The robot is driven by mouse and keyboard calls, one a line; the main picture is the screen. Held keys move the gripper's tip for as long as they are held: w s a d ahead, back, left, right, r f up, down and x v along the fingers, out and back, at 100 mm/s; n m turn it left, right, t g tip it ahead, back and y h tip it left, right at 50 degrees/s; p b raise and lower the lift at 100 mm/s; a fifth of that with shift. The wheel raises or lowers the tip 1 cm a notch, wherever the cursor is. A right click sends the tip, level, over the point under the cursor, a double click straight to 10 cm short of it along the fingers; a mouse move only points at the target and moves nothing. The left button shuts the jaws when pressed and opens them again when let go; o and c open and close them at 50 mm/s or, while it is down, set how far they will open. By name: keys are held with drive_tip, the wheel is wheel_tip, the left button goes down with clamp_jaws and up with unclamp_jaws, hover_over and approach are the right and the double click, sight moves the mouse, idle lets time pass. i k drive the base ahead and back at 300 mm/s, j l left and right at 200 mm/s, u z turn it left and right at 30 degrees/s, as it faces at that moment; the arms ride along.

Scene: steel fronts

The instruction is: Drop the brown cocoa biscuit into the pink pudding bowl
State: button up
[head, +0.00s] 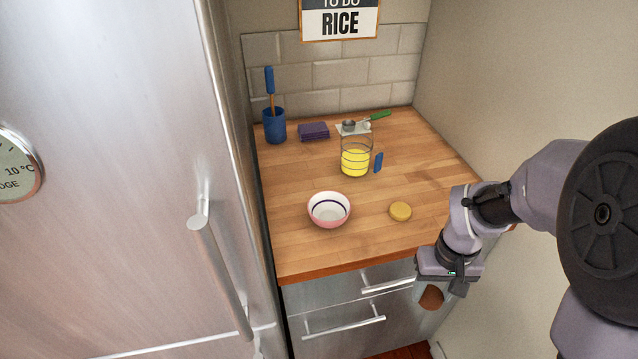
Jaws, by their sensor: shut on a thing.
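The pink pudding bowl (345,218) stands upright on the wooden counter, left of centre near the front. It has a white inside with a dark ring, and it looks empty. My gripper (434,292) is at the lower right, out in front of the counter's front edge and lower in the picture than the bowl. It is shut on the brown cocoa biscuit (431,298), a round brown disc partly hidden by the jaws. The biscuit is well apart from the bowl, to its right and nearer to me.
A golden round biscuit (400,211) lies on the counter (300,255) right of the bowl. Behind stand a glass beaker of yellow liquid (355,163), a blue item (378,162), a blue holder (274,127), purple cloth (313,131) and a green-handled scoop (378,115). The steel fridge (120,200) bounds the left.

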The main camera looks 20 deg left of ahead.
sight(329, 217)
drive_tip(key=k+j+u, duration=0.1)
drive_tip(key=j+u, duration=0.35)
drive_tip(key=j, duration=0.15)
drive_tip(key=l+u, duration=0.55)
drive_tip(key=k+j, duration=0.05)
drive_tip(key=j, duration=0.05)
